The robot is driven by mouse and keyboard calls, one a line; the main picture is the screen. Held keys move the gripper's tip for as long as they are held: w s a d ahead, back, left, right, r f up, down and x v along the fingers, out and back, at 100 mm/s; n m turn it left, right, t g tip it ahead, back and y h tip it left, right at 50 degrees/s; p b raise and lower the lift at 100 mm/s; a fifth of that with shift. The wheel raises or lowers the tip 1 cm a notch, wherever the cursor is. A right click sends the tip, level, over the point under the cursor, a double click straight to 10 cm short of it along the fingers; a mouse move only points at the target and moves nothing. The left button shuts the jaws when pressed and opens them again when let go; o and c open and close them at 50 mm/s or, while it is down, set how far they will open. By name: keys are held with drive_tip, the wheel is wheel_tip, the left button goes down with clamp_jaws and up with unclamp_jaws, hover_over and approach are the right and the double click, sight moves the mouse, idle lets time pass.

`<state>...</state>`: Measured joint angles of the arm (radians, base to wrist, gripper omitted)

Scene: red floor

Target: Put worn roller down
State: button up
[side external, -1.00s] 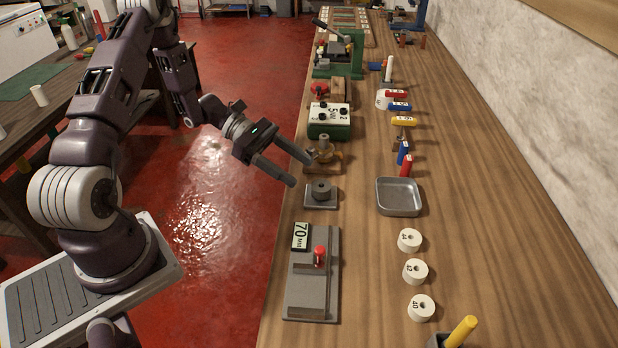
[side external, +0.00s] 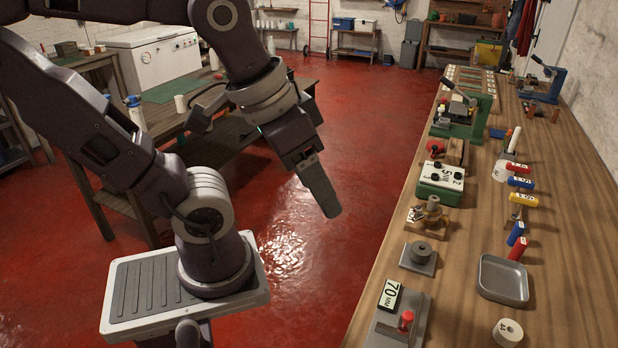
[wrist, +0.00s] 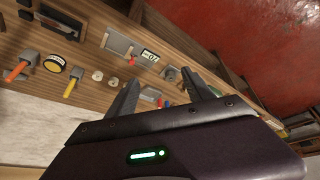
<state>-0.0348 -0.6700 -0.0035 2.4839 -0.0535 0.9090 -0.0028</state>
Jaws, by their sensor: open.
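My gripper (side external: 322,190) points down over the red floor, left of the bench and apart from it. In the wrist view its two fingers (wrist: 160,78) are spread, with nothing held between them. I cannot tell for sure which piece is the worn roller. A dark grey roller-like cylinder (side external: 421,251) stands on a small grey plate (side external: 410,266) near the bench's left edge.
The wooden bench (side external: 555,240) carries a grey tray (side external: 503,280), a "70 MM" fixture (side external: 390,294) with a red knob, a green-and-white box (side external: 440,179) and a brass-coloured device on a wooden base (side external: 432,208). Open floor (side external: 330,260) lies between my base and the bench.

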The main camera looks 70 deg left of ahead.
drive_tip(key=shift+s+a+r+m+t, duration=0.2)
drive_tip(key=shift+s+a+m+t, duration=0.1)
drive_tip(key=shift+s+t, duration=0.1)
drive_tip(key=shift+c, duration=1)
drive_tip(key=shift+d, duration=0.1)
